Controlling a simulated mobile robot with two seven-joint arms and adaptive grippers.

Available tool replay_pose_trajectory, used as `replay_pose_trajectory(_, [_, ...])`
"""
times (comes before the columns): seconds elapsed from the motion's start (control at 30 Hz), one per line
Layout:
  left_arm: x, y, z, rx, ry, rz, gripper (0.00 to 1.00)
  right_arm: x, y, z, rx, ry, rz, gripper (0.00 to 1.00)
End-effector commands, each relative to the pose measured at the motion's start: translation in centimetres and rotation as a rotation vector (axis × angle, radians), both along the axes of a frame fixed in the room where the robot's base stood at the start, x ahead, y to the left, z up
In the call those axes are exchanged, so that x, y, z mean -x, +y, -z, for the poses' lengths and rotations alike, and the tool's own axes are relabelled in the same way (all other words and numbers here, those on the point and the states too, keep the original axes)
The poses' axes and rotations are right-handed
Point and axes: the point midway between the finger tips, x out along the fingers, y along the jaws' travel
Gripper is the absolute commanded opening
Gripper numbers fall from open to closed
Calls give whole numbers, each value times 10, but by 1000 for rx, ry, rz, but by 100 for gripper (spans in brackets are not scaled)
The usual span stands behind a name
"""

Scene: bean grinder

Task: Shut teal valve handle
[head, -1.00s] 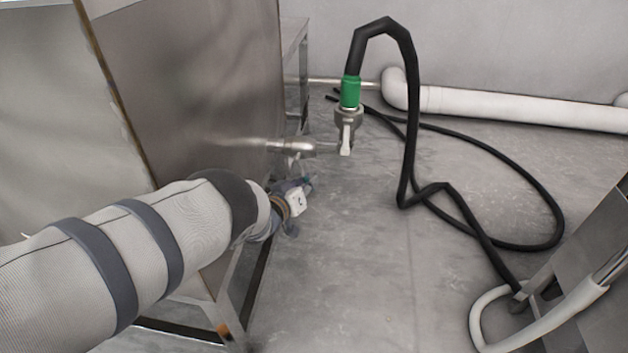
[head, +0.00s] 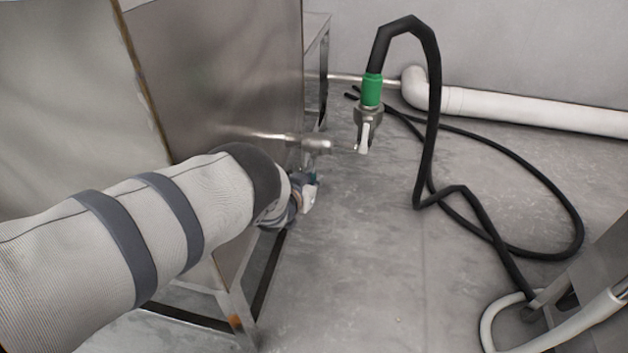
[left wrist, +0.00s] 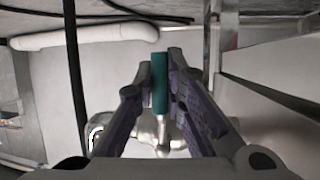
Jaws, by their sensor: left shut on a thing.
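The teal valve handle (left wrist: 160,84) shows upright in the left wrist view, between the two fingers of my left gripper (left wrist: 163,72). The fingers are shut on it. Below it, the shiny metal valve body (left wrist: 150,132) is partly hidden by the fingers. In the head view my left gripper (head: 309,188) is beside the steel cabinet, just below the end of a metal pipe (head: 317,146). My arm and gripper hide most of the handle there. My right gripper does not show.
The steel cabinet (head: 215,70) stands close along my left arm. A black hose (head: 432,120) with a green connector (head: 372,90) hangs right of the pipe end and loops over the floor. A white pipe (head: 530,108) runs along the back wall. Bare floor (head: 370,260) lies right of the gripper.

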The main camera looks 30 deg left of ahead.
Motion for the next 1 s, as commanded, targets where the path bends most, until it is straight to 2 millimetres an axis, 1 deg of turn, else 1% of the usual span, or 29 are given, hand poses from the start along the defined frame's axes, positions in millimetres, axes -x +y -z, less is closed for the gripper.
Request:
replay_pose_trajectory(0.27, [0, 2, -1, -4, 0, -2, 0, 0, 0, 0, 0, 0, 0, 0])
replay_pose_trajectory(0.3, [0, 2, -1, -4, 0, -2, 13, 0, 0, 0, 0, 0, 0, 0])
replay_pose_trajectory(0.4, [0, 2, -1, -4, 0, -2, 32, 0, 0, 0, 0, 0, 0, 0])
replay_pose_trajectory(0.67, [0, 1, 0, -1, 0, -1, 32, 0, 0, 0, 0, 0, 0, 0])
replay_pose_trajectory(0.77, [-1, -2, 0, 35, -10, 0, 32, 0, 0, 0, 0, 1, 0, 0])
replay_pose_trajectory(0.87, [-3, -10, 0, 155, -43, 2, 32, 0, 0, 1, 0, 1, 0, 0])
replay_pose_trajectory(1.0, [-8, -30, -4, 432, -122, 5, 32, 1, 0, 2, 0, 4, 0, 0])
